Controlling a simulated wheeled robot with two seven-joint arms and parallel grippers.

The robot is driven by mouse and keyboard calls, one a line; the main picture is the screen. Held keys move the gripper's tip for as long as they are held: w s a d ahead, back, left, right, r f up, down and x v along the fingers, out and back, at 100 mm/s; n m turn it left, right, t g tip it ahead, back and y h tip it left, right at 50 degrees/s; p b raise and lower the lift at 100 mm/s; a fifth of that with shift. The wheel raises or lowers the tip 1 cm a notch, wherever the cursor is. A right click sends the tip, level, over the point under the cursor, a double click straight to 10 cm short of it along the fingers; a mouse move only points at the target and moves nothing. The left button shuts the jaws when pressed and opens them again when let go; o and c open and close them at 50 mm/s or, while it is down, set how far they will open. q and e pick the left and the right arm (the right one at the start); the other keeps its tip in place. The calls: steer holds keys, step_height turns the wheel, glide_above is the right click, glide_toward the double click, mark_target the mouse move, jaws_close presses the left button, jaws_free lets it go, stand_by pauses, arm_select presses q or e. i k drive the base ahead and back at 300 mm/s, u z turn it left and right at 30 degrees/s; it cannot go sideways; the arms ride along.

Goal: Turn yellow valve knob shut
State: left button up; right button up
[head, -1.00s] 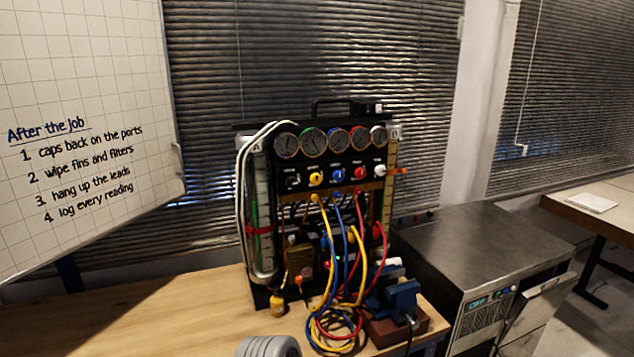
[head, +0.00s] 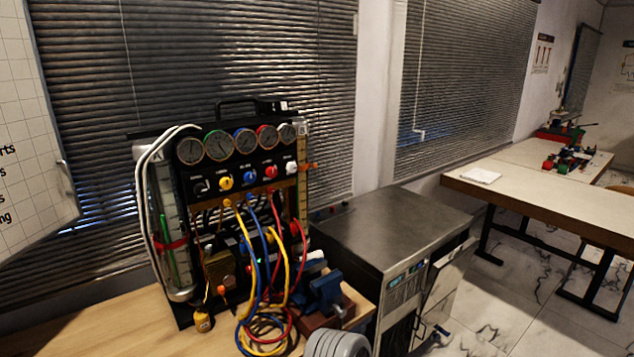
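The yellow valve knob (head: 225,183) is on the front panel of the black gauge rig (head: 262,160), below the row of round gauges. It sits between a black knob (head: 200,186) and a blue knob (head: 249,176); a red and a white knob are further right. The knob's turn position is too small to tell. Neither of my grippers shows in the head view. A grey ribbed rounded part, probably of my own arm, shows at the bottom edge.
Yellow, blue and red hoses (head: 262,325) hang from the rig onto the wooden bench (head: 130,325). A blue vise (head: 326,290) stands right of them. A metal-topped machine (head: 390,232) stands right of the bench. The bench's left front is clear.

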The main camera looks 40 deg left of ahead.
mark_target(225, 184)
steer(key=z, duration=1.15)
steer(key=k, duration=1.35)
steer(key=u, duration=1.65)
